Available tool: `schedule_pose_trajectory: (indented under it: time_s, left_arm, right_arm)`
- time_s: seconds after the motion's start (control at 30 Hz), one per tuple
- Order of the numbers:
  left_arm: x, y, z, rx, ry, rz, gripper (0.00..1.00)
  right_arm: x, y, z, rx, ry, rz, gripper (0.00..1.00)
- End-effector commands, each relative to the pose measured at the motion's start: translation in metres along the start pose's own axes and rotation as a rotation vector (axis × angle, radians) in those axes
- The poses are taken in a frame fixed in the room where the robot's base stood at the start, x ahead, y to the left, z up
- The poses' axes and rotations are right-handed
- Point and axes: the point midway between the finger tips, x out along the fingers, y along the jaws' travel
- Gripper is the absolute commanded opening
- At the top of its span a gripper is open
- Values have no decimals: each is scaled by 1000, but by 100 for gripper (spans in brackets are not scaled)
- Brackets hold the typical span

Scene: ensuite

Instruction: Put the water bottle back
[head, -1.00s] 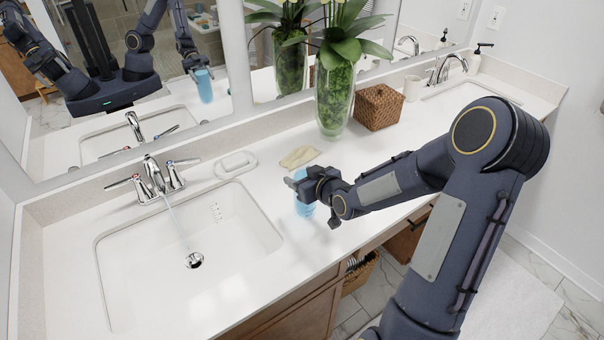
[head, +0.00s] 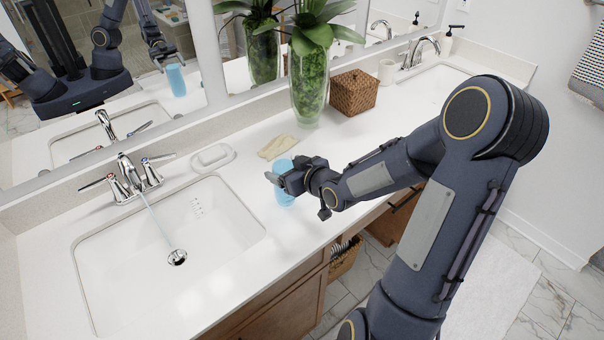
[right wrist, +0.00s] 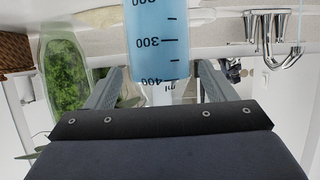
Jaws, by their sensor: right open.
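The water bottle (head: 284,196) is light blue and stands on the white countertop, right of the near sink. In the right wrist view the bottle (right wrist: 157,35) shows volume marks and appears upside down between the two fingers. My right gripper (head: 277,179) is at the bottle's upper part, and its body hides some of the bottle. The right wrist view shows the gripper (right wrist: 160,82) open, with a finger on each side and gaps beside the bottle. My left gripper is not directly in view.
A folded tan cloth (head: 278,147) lies just behind the bottle. A soap dish (head: 212,157), a vase with a plant (head: 309,90) and a wicker box (head: 353,93) stand along the mirror. The near sink (head: 165,250) is to the left; the counter's front edge is close.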

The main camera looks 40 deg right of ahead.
Motion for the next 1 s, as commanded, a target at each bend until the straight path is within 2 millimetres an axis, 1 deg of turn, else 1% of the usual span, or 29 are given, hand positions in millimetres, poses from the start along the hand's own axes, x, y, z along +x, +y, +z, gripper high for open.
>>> schedule_pose_trajectory:
  time_s: [0.03,0.1,0.2,0.3,0.4,0.57,0.67,0.73,0.77,0.87,0.9,0.97,1.0]
  left_arm:
    - [0,0,0,0,0,0,80]
    - [0,0,0,0,0,0,80]
    - [-4,2,-2,0,0,0,80]
    - [-7,3,-4,0,0,0,80]
    - [-9,4,-5,0,0,0,80]
    - [-10,5,-5,0,0,0,80]
    - [-10,5,-5,0,0,0,80]
    - [-10,5,-5,0,0,0,80]
    - [-10,5,-5,0,0,0,80]
    - [-10,4,-5,0,0,0,80]
    - [-10,4,-5,0,0,0,80]
    - [-10,4,-5,0,0,0,80]
    - [-10,4,-5,0,0,0,80]
  right_arm:
    - [-13,2,-1,-3,2,6,77]
    - [-29,1,-1,-3,1,6,77]
    - [-50,2,-2,-3,1,6,77]
    - [-67,2,-2,-2,0,5,77]
    - [-78,1,-2,-2,1,3,77]
    - [-88,0,-2,-7,-25,21,77]
    - [-100,0,-6,-11,-103,83,77]
    - [-116,-3,-8,11,-184,138,77]
    - [-126,-7,-8,29,-221,157,77]
    - [-161,-28,-2,125,-347,173,77]
    - [-176,-40,2,171,-395,155,77]
    - [-197,-62,9,235,-463,107,77]
    - [-210,-76,14,272,-504,64,77]
